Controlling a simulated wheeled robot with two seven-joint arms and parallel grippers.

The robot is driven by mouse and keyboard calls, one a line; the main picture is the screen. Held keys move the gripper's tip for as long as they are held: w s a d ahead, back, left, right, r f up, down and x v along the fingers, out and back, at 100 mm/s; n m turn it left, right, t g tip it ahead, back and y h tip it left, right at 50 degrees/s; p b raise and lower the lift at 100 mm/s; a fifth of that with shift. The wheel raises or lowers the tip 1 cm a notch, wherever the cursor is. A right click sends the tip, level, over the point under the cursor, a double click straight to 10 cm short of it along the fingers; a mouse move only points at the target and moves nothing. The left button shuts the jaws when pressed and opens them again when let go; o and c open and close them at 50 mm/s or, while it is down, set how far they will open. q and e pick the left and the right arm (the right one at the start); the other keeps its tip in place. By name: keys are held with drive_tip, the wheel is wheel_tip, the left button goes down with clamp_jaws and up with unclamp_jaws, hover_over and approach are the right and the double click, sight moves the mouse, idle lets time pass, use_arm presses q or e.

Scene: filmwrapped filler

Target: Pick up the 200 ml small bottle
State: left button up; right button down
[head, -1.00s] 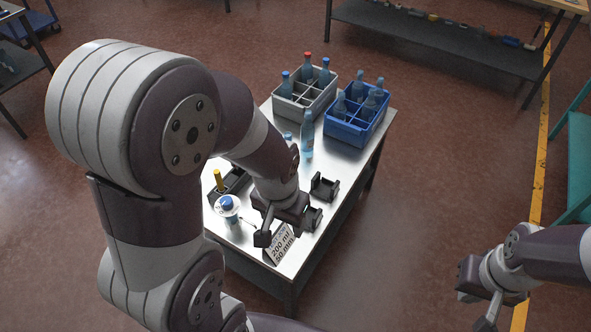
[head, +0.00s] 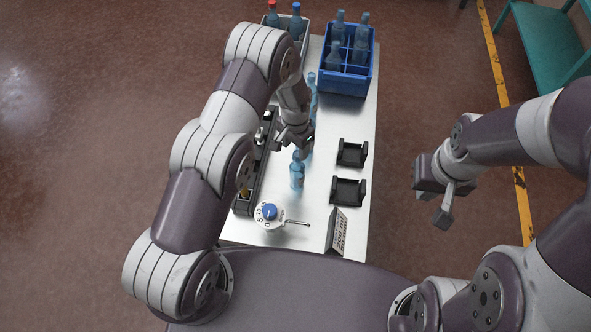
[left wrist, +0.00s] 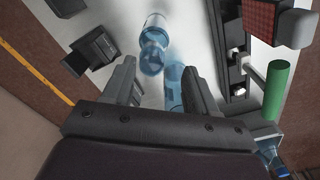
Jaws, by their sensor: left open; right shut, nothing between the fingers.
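A small clear blue bottle (head: 297,172) stands upright on the metal table, in front of my left gripper in the head view. My left gripper (head: 296,138) is open over the table, its fingers partly hidden by its wrist. In the left wrist view, one blue bottle (left wrist: 153,38) shows beyond the fingertips (left wrist: 160,68), and another blue bottle (left wrist: 174,90) shows between the open fingers; contact cannot be told. A taller blue bottle (head: 312,88) stands farther back. I cannot read a volume on any bottle. My right gripper (head: 446,205) is shut and empty, right of the table.
A blue crate (head: 347,84) and a grey crate (head: 306,42) with bottles stand at the back. Two black holders (head: 348,190) are at right. A black rack (head: 247,200), a round device with a blue knob (head: 269,212) and a sign (head: 337,232) are nearby.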

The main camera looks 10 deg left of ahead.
sight(297, 153)
use_arm(q)
drive_tip(key=f, duration=0.1)
drive_tip(key=f+p, duration=0.1)
drive_tip(key=s+d+f, duration=0.1)
drive_tip(key=f, duration=0.1)
drive_tip(key=shift+w+a+f, duration=0.2)
drive_tip(key=shift+f, duration=0.2)
drive_tip(key=shift+s+d+r, duration=0.1)
drive_tip(key=shift+d, duration=0.05)
clamp_jaws()
